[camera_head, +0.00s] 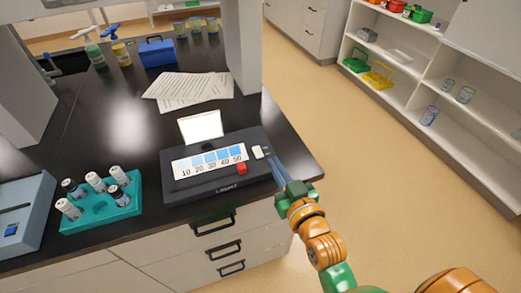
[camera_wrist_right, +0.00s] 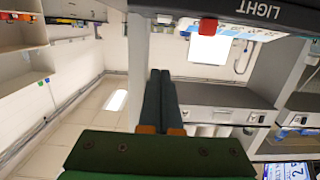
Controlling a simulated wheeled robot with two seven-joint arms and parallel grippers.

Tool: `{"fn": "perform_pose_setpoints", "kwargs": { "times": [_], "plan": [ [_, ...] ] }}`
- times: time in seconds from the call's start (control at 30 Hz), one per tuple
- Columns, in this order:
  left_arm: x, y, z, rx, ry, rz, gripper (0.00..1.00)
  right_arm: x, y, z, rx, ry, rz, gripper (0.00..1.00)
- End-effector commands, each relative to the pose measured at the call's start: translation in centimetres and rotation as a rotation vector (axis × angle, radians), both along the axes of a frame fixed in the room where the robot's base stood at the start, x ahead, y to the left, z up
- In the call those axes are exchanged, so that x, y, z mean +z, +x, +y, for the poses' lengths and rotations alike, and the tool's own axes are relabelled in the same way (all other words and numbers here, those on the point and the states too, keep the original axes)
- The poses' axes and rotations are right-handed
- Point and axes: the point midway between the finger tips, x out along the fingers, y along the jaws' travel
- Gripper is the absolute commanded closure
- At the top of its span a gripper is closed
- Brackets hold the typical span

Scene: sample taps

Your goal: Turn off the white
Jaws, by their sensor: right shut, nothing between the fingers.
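A black light box (camera_head: 187,190) marked LIGHT sits at the bench's right end. It bears a strip of blue shades numbered 10 to 50 (camera_head: 210,161), a red button (camera_head: 241,168) and a small white switch (camera_head: 258,152) at its right end. A bright white panel (camera_head: 200,126) stands upright behind the strip. My right gripper (camera_head: 275,160) is shut and empty, its tips just right of the white switch; I cannot tell whether they touch. In the right wrist view the shut fingers (camera_wrist_right: 160,74) point towards the box, with the red button (camera_wrist_right: 208,26) above. My left gripper is out of view.
A teal rack (camera_head: 100,212) with several capped vials stands left of the box, beside a grey-blue device (camera_head: 25,213). Papers (camera_head: 190,90) lie behind the box. A pillar (camera_head: 243,45) rises at the back right. Floor is clear to the right.

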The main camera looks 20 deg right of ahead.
Motion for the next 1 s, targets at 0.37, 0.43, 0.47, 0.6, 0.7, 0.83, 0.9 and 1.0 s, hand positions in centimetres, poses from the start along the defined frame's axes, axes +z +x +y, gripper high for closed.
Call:
{"fn": "perform_pose_setpoints", "kwargs": {
  "times": [0.37,0.43,0.47,0.6,0.7,0.83,0.9,1.0],
  "plan": [
    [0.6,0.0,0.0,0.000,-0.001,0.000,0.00,-0.3,3.6,0.1,0.000,0.001,0.000,1.00],
    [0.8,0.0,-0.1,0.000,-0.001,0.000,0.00,-0.4,5.2,0.2,0.001,0.001,-0.001,1.00],
    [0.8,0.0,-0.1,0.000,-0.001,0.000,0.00,-0.6,5.9,0.2,0.001,0.001,0.000,1.00],
    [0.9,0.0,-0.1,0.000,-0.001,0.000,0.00,-1.0,8.9,0.3,0.001,0.001,0.000,1.00],
    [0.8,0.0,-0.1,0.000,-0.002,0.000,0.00,-2.2,10.2,0.4,0.001,0.001,0.006,1.00],
    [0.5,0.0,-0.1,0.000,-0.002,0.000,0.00,-4.2,10.3,0.4,0.001,0.000,0.005,1.00],
    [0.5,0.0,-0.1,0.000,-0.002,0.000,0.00,-4.8,10.4,0.4,0.001,-0.001,0.004,1.00],
    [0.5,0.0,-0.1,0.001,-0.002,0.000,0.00,-5.2,10.4,0.4,0.001,-0.001,0.003,1.00]
  ]
}}
